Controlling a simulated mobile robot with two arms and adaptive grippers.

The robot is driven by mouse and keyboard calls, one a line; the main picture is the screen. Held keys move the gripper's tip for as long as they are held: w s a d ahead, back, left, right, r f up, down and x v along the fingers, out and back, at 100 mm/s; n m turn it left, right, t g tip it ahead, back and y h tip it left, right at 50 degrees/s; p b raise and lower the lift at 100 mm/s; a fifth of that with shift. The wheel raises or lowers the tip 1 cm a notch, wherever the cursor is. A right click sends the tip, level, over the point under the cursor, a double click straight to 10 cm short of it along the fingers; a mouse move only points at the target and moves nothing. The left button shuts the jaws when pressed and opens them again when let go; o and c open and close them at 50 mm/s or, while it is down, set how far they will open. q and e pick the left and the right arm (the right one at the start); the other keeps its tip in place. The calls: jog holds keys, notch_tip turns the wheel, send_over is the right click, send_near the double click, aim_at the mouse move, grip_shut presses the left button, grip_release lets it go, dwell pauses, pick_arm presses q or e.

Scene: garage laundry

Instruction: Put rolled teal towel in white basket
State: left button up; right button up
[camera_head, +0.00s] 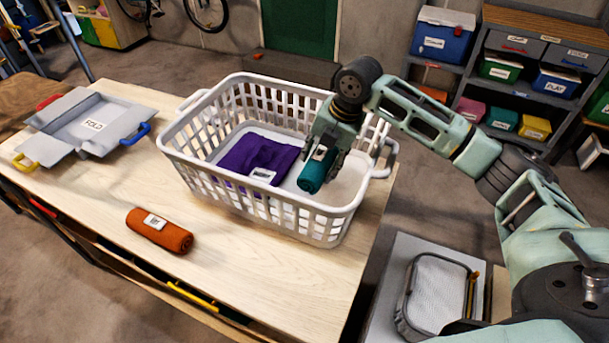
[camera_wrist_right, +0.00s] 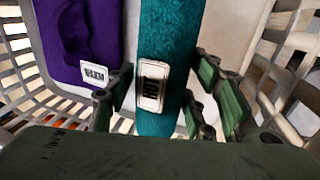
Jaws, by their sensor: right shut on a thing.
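The rolled teal towel (camera_head: 316,172) is held in my right gripper (camera_head: 322,158), inside the white basket (camera_head: 196,187) near its right end. In the right wrist view the teal towel (camera_wrist_right: 167,60), with a white label, lies between the fingers of my right gripper (camera_wrist_right: 165,105). The white basket's slatted wall (camera_wrist_right: 20,85) surrounds it there. I cannot tell whether the towel touches the basket floor. A folded purple cloth (camera_head: 256,155) with a white label lies in the basket, left of the teal towel. My left gripper is not in view.
Shelves with bins (camera_head: 500,68) stand at the back right. The table's front middle is clear.

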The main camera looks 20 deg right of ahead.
jog(key=shift+s+f, duration=0.1)
jog(key=shift+f, duration=0.6)
jog(key=shift+s+f, duration=0.1)
jog(key=shift+f, duration=0.55)
notch_tip(320, 180, down, 4)
jog(key=shift+r+p, duration=0.15)
jog(key=shift+p, duration=0.35)
jog(key=o, duration=1.5)
jog(key=shift+c, duration=0.2)
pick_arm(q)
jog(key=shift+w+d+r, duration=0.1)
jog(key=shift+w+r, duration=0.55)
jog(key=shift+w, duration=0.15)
